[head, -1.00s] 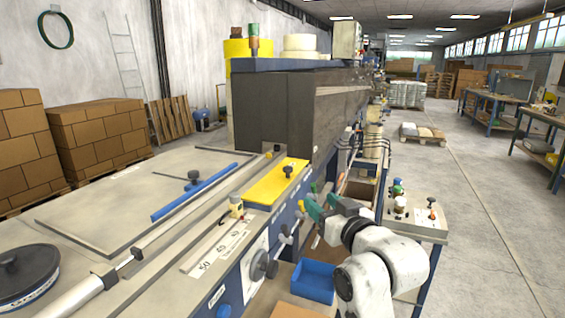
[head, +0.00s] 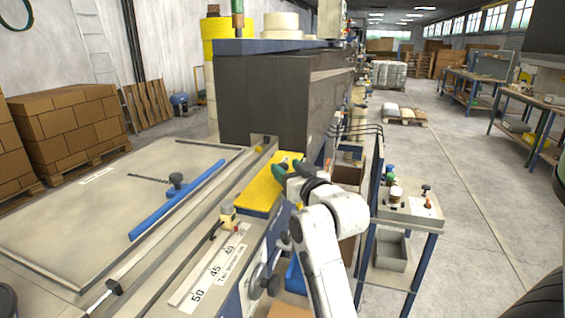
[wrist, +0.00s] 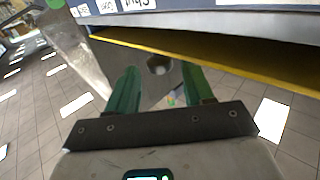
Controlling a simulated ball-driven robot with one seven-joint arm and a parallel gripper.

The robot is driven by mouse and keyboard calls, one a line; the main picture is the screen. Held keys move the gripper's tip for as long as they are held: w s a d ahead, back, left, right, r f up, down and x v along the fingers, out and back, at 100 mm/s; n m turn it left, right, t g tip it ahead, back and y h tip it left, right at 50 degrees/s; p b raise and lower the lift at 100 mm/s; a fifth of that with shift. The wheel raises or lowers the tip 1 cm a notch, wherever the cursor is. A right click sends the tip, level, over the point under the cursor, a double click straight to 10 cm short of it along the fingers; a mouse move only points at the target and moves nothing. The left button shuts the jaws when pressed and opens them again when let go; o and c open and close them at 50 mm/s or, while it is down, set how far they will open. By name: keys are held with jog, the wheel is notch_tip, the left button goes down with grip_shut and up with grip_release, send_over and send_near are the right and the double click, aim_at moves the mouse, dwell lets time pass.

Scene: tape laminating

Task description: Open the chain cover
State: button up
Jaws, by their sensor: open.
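The chain cover appears to be the flat yellow panel (head: 258,198) on the machine top; it looks lowered. Its black knob, seen a second ago, is not visible now, and my gripper blocks that part. My gripper (head: 289,170) is at the panel's upper right edge with its green fingers apart. In the wrist view, the green fingers (wrist: 160,92) are spread with nothing held between them. A yellow strip (wrist: 215,58) runs along the machine edge beyond the fingertips. I cannot tell whether the fingers touch the cover.
A dark machine housing (head: 262,108) rises behind the cover. A blue bar (head: 178,200) lies on the machine table to the left. A small cart (head: 408,208) with knobs stands close to the right of my arm. The floor aisle (head: 470,210) further right is clear.

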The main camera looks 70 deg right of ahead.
aim_at(286, 167)
jog(key=shift+x, duration=1.55)
grip_shut()
